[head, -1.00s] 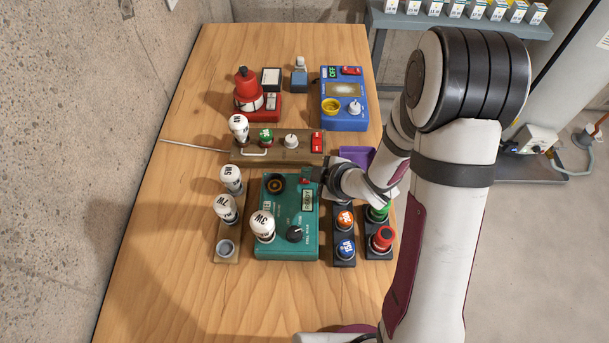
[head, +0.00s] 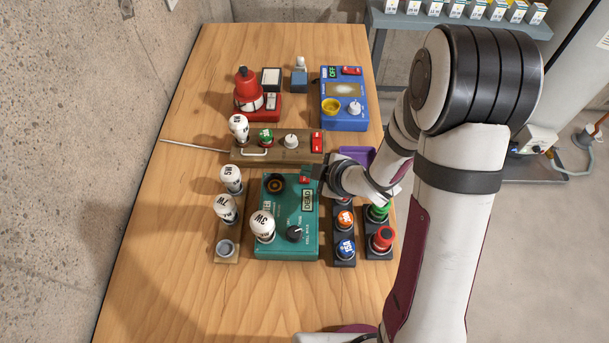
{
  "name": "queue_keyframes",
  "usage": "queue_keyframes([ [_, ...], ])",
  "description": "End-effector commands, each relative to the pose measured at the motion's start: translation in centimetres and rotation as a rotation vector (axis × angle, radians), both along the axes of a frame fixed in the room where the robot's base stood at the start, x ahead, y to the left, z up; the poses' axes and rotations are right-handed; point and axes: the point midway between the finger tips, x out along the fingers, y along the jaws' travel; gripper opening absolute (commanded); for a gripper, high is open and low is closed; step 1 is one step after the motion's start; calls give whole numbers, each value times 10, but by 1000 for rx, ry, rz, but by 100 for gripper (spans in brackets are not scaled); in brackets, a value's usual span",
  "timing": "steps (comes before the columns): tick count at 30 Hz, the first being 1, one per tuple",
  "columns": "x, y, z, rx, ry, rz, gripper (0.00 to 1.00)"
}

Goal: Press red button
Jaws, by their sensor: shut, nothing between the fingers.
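A red mushroom-shaped button (head: 382,237) stands on a dark two-button block at the right front of the table, in front of a green button (head: 378,212). My gripper (head: 314,174) is shut and empty over the upper right of a teal box (head: 280,245). Its tip is close beside a small red switch (head: 304,174) on that box; I cannot tell whether they touch. The gripper is behind and to the left of the red mushroom button, apart from it. My wrist and arm come in from the right and hide part of the table there.
A block with an orange button (head: 345,218) and a blue button (head: 345,249) stands between the teal box and the red button. White bulbs (head: 263,227) stand on and left of the teal box. A wooden switch panel (head: 272,146) lies behind.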

Motion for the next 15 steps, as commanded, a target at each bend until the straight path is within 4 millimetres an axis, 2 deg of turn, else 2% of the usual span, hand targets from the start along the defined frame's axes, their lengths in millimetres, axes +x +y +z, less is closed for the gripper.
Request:
queue_keyframes([
  [10, 0, 0, 4, 0, 0, -2, 0],
  [15, 1, 0, 19, 1, -2, 0, 0],
])
